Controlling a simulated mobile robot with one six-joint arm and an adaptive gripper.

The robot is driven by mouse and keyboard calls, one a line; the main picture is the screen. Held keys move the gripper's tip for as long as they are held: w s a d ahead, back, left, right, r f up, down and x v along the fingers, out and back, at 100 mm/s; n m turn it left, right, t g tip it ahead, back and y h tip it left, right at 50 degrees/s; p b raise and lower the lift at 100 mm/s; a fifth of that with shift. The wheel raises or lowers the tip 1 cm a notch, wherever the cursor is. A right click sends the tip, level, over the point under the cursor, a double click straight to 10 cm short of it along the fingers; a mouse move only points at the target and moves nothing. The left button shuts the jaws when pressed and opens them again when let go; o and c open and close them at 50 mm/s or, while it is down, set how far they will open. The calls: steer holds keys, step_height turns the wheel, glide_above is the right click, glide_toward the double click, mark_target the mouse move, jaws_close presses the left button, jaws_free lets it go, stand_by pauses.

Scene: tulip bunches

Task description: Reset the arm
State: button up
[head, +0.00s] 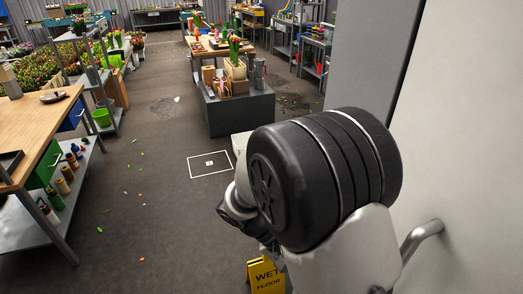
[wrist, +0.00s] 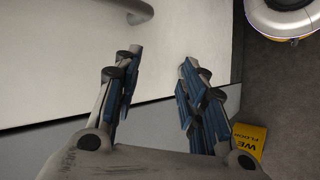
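My gripper (wrist: 160,75) shows in the wrist view with its two blue-padded fingers spread apart and nothing between them. It is open and empty, with a pale wall or door panel behind it. In the head view my arm fills the lower right, and its dark rounded joint hides the gripper there.
A yellow wet-floor sign (head: 265,276) stands close below my arm; it also shows in the wrist view (wrist: 249,140). A grey handle (head: 421,238) is on the pale wall at right. A wooden workbench (head: 40,132) stands at left. The middle floor is mostly clear.

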steer(key=s+d+r+t+y, duration=0.1)
steer(key=s+r+t+y, duration=0.6)
steer(key=s+r, duration=0.5)
steer(key=shift+s+r+n+y, duration=0.15)
steer(key=shift+r+n+y, duration=0.15)
steer(key=shift+r+y, duration=1.1)
steer(key=shift+r+h, duration=0.25)
steer(key=shift+h, duration=0.05)
stand_by(0.4)
